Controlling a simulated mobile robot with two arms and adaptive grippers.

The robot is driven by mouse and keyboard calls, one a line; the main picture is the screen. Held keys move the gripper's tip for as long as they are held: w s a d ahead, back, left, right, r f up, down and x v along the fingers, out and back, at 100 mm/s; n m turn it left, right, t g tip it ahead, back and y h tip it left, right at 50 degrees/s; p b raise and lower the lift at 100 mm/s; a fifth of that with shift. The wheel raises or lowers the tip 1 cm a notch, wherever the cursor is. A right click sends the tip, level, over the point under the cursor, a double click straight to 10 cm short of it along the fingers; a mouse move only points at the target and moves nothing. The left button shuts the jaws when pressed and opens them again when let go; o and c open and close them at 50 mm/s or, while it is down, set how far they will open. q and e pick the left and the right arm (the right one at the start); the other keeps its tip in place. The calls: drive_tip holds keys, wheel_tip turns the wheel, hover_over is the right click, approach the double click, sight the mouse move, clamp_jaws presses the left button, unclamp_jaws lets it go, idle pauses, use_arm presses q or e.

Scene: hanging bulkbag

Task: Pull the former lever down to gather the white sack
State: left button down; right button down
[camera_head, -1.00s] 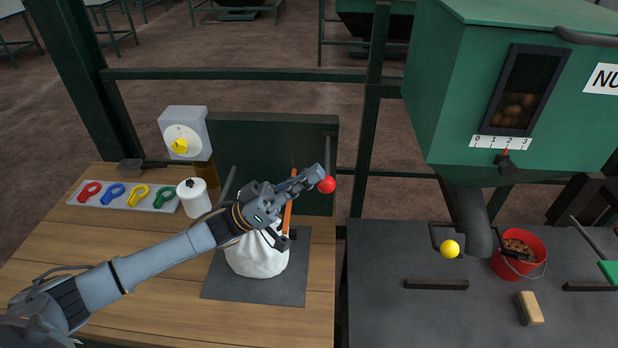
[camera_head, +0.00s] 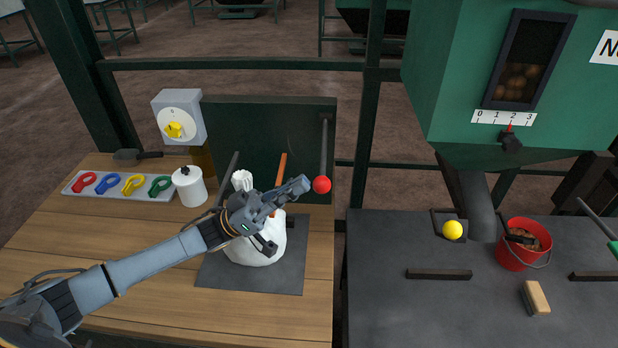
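The white sack (camera_head: 262,247) stands on a dark mat on the wooden table, with a narrow bunched top (camera_head: 242,181) sticking up behind my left arm. The lever's red ball knob (camera_head: 322,185) is at the lower end of a dark rod (camera_head: 324,148) hanging in front of the green panel. My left gripper (camera_head: 289,214) is open in front of the sack. Its upper finger points at the knob, with its tip close to the knob's left side; I cannot tell whether they touch. The gripper hides part of the sack. My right gripper is not in view.
An orange bar (camera_head: 281,167) rises behind the gripper. A white canister (camera_head: 190,187), a rack of coloured clips (camera_head: 118,185) and a dial box (camera_head: 178,120) stand at left. The right table holds a red bucket (camera_head: 524,244), a yellow knob (camera_head: 452,230) and a brush (camera_head: 536,297).

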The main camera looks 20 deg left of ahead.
use_arm(q)
drive_tip(key=shift+t, duration=0.3)
drive_tip(key=v, duration=0.5)
drive_tip(key=shift+w+a+r, duration=0.1)
drive_tip(key=shift+w+a, duration=0.05)
drive_tip(key=shift+a, duration=0.1)
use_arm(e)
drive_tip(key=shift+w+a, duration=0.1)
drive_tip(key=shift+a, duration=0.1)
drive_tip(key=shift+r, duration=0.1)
